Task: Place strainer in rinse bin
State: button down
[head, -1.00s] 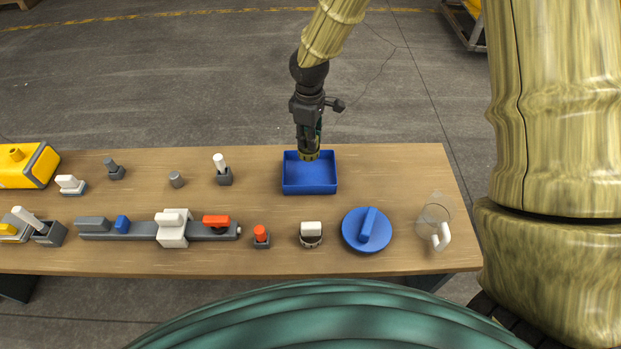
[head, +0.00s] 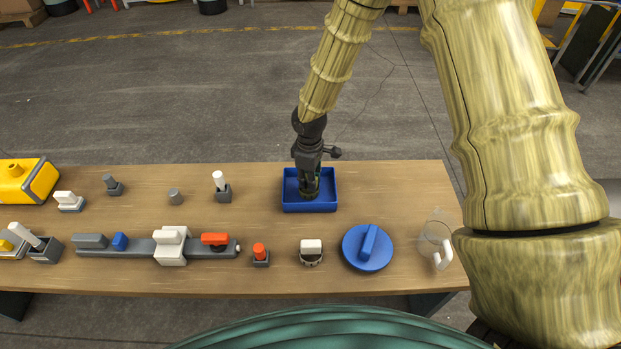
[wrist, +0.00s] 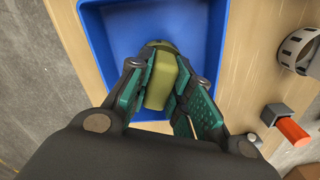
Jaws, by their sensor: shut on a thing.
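The blue rinse bin (head: 287,207) is an open tray near the back edge of the table. It also shows in the wrist view (wrist: 95,28). My gripper (head: 310,190) reaches down into the bin, with its fingers below the rim. In the wrist view my gripper (wrist: 165,92) is shut on the strainer (wrist: 160,90), which has an olive-yellow block-like grip. A rounded part of the strainer shows beyond the fingers. Its underside is hidden, so I cannot tell whether it touches the bin floor.
A blue round lid (head: 352,258) with a bar handle, a clear jug (head: 437,232) and a white-topped ring clamp (head: 311,250) stand in front of the bin. A grey inline assembly (head: 140,247) lies left. Table around the bin is bare.

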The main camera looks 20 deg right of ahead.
jog(key=c, duration=1.3)
grip_release()
notch_tip(320, 180, up, 12)
jog(key=shift+p, duration=0.4)
jog(key=shift+r, duration=0.15)
